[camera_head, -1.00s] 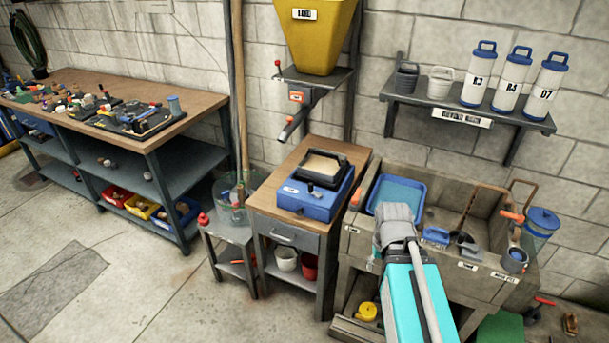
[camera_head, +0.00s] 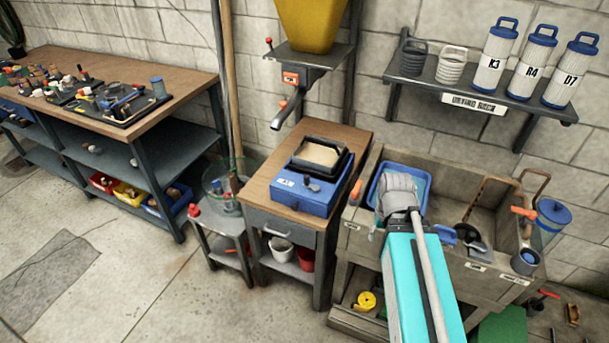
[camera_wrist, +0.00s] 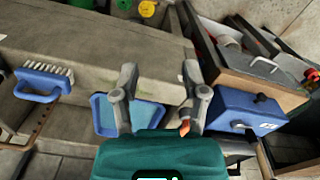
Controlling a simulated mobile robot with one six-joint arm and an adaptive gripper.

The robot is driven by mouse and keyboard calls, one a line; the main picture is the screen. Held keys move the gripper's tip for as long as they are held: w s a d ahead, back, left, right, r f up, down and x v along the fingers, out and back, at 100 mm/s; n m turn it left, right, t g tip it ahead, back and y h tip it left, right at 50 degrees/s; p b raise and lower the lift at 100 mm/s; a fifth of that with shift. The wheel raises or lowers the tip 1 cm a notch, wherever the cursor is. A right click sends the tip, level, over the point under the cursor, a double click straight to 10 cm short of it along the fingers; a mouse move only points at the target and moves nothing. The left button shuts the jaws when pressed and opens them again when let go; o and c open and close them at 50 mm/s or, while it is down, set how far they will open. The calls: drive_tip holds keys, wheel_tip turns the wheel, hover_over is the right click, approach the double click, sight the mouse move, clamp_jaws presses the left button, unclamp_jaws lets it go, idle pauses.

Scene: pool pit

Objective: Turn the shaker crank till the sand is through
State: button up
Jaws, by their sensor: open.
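The shaker is a blue box (camera_head: 301,188) on a wood-topped cabinet. A black-framed sieve (camera_head: 322,152) with tan sand sits on it. A small dark handle (camera_head: 312,185) shows on the box front, perhaps the crank. In the wrist view the blue box (camera_wrist: 243,112) is right of my gripper, with a dark knob (camera_wrist: 262,98) on it. My gripper (camera_wrist: 159,82) is open and empty, its two grey fingers apart, with a blue tray behind them. In the head view my arm covers part of that tray and hides the fingers. My gripper is apart from the shaker.
A stone sink (camera_head: 377,255) holds the blue tray (camera_head: 425,180) and stands right of the cabinet (camera_head: 262,213). An orange handle (camera_head: 356,189) sticks up at its left edge. A yellow hopper (camera_head: 312,25) with a spout hangs above the shaker. A brush (camera_wrist: 45,80) lies at the wrist view's left.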

drive_tip(key=shift+o, duration=0.8)
wheel_tip(320, 180, up, 10)
drive_tip(key=r+m+p, duration=0.1)
drive_tip(key=m+p, duration=1)
drive_tip(key=m, duration=0.2)
hover_over(307, 176)
drive_tip(key=shift+w+f, duration=0.25)
drive_tip(key=shift+w, duration=0.05)
drive_tip(key=shift+f+b, duration=0.1)
drive_tip(key=shift+b, duration=0.3)
wheel_tip(307, 176, down, 14)
drive_tip(key=b, duration=1.3)
drive_tip(key=shift+r, duration=0.25)
